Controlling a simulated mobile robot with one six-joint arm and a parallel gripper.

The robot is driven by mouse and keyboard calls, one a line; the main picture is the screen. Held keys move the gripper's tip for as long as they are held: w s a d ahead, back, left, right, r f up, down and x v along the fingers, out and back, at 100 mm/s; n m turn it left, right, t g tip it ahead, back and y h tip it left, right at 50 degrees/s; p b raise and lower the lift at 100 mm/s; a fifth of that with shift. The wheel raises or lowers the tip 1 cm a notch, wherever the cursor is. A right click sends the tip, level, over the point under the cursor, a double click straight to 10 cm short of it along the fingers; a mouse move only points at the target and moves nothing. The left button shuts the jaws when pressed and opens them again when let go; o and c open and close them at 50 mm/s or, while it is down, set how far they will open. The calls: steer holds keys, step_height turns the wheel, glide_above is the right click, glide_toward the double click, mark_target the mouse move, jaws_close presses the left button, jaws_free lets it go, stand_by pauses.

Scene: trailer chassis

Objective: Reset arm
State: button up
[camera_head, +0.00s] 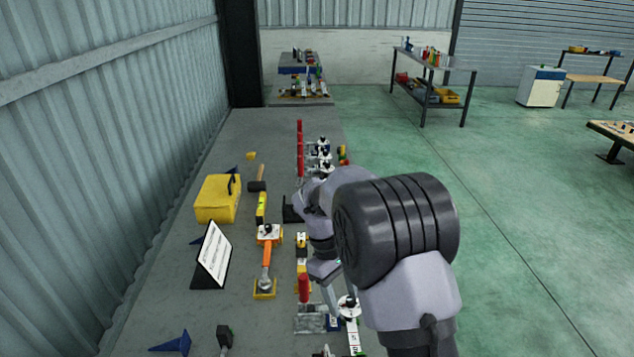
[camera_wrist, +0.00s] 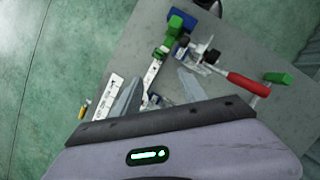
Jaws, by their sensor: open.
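My arm reaches over the right edge of a long grey workbench (camera_head: 168,262) in the head view. My gripper (camera_head: 330,292) points down near the bench's right edge, and its fingertips are hard to make out there. In the wrist view my gripper (camera_wrist: 160,90) is open, with its two grey fingers apart and nothing held between them. Below it lie white rulers or bars with green ends (camera_wrist: 152,72) and a tool with a red handle (camera_wrist: 248,84).
A yellow box (camera_head: 217,200), a white sign (camera_head: 212,256), an orange-handled tool (camera_head: 267,255) and a hammer (camera_head: 257,181) lie on the bench. A corrugated wall (camera_head: 70,180) borders its left. Green floor (camera_head: 540,220) is open at the right. A shelf table (camera_head: 430,75) stands behind.

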steer(key=s+d+r+m+t+y+b, duration=0.1)
steer(key=s+r+m+t+y+b, duration=0.1)
steer(key=s+r+m+b, duration=0.3)
steer(key=s+m+t+y+b, duration=0.2)
steer(key=s+m+t+b, duration=0.4)
steer(key=s, duration=1.2)
steer(key=shift+s+d+r+m+y+b, duration=0.3)
steer(key=shift+s+r+m+b, duration=0.1)
steer(key=shift+m+b, duration=0.4)
